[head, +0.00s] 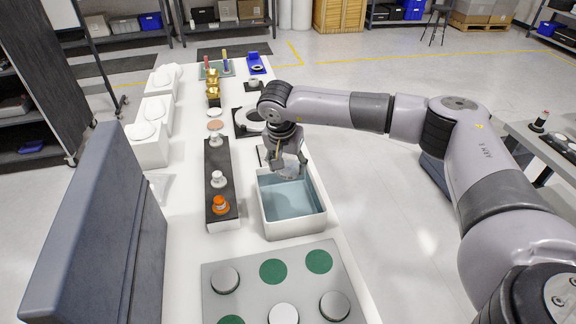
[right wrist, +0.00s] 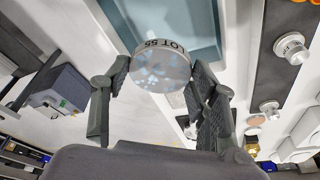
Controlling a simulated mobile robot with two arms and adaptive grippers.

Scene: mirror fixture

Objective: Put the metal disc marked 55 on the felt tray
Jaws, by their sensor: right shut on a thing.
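The metal disc marked "LOT 55" (right wrist: 160,68) is pale, with blotchy reflections on its face. My right gripper (head: 287,168) is shut on its edges, with one finger on each side in the right wrist view. In the head view this gripper is over the white tub (head: 296,226) of blue-grey liquid (head: 289,199); the disc is hard to make out there. The felt tray (head: 243,300) is grey, at the bottom of the head view, with green felt circles (head: 273,271) and several metal discs (head: 225,280) on it. My left gripper is not in view.
A black rack (head: 220,163) with white and orange knobs stands left of the tub. A dark upright panel (head: 100,230) rises along the left. White holders (head: 150,150) and gold parts (head: 213,88) lie farther back. Two green circles at the tray's back are bare.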

